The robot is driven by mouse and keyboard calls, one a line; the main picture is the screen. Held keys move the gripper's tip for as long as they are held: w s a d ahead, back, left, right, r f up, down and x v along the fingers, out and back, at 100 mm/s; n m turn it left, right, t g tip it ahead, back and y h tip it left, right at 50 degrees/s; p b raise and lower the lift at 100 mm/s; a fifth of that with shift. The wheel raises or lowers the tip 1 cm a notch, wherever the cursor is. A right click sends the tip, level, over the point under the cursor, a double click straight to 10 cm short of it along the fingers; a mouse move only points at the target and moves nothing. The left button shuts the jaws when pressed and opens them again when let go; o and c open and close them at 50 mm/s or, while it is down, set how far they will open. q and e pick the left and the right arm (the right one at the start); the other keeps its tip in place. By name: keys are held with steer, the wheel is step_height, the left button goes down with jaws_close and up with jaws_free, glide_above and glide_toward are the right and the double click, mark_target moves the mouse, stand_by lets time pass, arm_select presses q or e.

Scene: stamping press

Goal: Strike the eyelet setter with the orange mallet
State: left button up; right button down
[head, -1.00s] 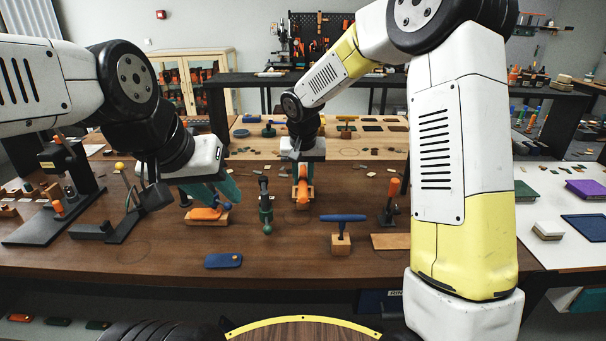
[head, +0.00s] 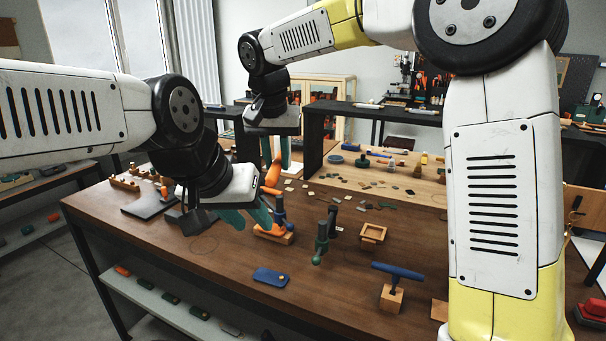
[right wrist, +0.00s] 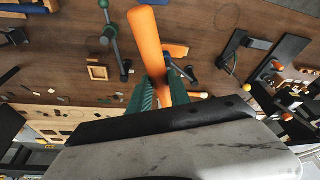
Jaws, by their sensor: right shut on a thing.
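My right gripper (head: 277,150) is shut on the orange mallet (head: 272,177), held above the bench. In the right wrist view the mallet (right wrist: 150,45) shows as an orange cylinder between the green fingers (right wrist: 155,92). My left gripper (head: 248,215) is low over the bench, its teal fingers spread apart. Just right of it, an orange piece (head: 270,231) lies on a wooden block (head: 286,238), with a dark blue upright tool (head: 279,209) close behind. I cannot tell which one is the eyelet setter.
An empty square wooden holder (head: 373,232) stands to the right. A blue T-handled tool in a block (head: 392,296) and a blue plate (head: 271,277) are nearer the front edge. The bench front is mostly clear.

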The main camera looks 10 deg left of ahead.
mark_target(272, 172)
steer(key=shift+s+a+r, duration=0.5)
steer(key=shift+r, duration=0.05)
steer(key=shift+f, duration=2.05)
steer(key=shift+f, duration=0.2)
